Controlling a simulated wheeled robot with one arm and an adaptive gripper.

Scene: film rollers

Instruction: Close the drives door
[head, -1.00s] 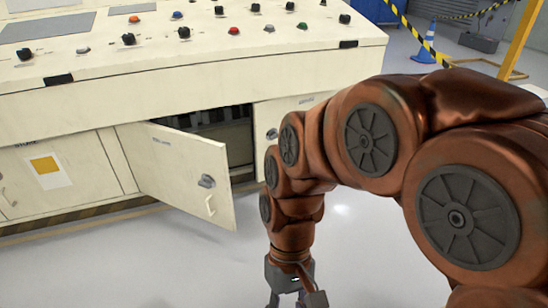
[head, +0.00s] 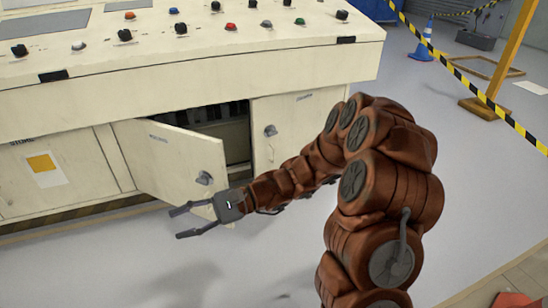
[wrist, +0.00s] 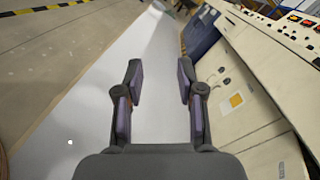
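My gripper (head: 176,222) is open and empty, pointing left. In the head view it overlaps the lower free corner of the door; whether it touches cannot be told. In the wrist view the two fingers of my gripper (wrist: 160,85) are spread apart over bare floor, and the cabinet lies to their right. The pale handle is largely hidden in the head view.
The control console (head: 190,60) with knobs and buttons tops the cabinet. A closed door (head: 295,125) is to the right of the opening. Yellow-black tape (head: 490,105), a post and a blue cone (head: 423,45) stand at the right. The floor in front is clear.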

